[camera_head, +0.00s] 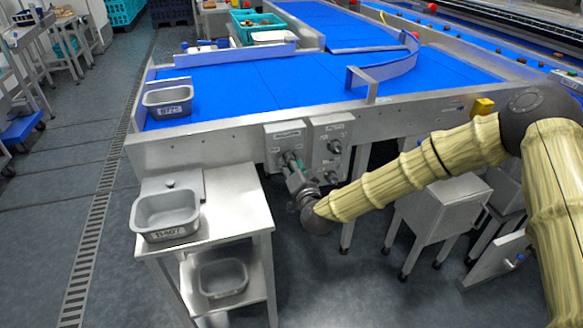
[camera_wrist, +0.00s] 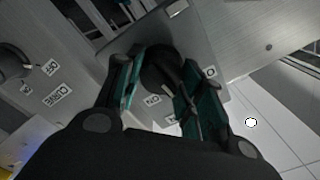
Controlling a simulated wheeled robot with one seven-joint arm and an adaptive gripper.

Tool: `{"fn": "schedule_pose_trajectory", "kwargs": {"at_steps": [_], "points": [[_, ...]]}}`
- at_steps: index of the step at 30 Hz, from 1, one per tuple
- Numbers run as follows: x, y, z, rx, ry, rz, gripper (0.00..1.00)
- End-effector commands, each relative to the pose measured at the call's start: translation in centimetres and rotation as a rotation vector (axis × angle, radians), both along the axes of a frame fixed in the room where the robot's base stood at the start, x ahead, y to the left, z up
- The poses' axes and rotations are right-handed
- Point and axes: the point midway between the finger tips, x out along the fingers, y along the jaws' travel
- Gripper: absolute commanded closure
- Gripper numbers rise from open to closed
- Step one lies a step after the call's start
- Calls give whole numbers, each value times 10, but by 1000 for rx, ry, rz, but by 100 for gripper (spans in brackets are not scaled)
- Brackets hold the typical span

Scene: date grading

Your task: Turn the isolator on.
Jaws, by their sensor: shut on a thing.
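The isolator is a grey box (camera_head: 283,129) with a label plate, on the side of the blue-belted conveyor in the head view. My gripper (camera_head: 291,164) reaches its front from the lower right. In the wrist view my gripper (camera_wrist: 165,80) has its two teal-padded fingers on either side of a dark rotary handle (camera_wrist: 160,62), and it is shut on it.
A second grey box (camera_head: 343,126) with two dark knobs stands close to the right of the isolator. A steel side table (camera_head: 235,205) with a grey tub (camera_head: 166,216) stands to the lower left. A yellow box (camera_head: 482,106) sits on the conveyor frame above my arm.

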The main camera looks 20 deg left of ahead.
Motion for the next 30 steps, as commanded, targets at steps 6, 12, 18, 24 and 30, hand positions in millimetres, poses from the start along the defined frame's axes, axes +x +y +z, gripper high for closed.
{"fn": "schedule_pose_trajectory", "kwargs": {"at_steps": [6,12,18,24,30], "points": [[1,-2,-3,171,115,-4,86],[1,-3,-4,330,221,-4,86],[2,-3,-5,480,323,-4,86],[2,-3,-5,609,410,-4,86],[1,-2,-5,699,472,-4,86]]}}
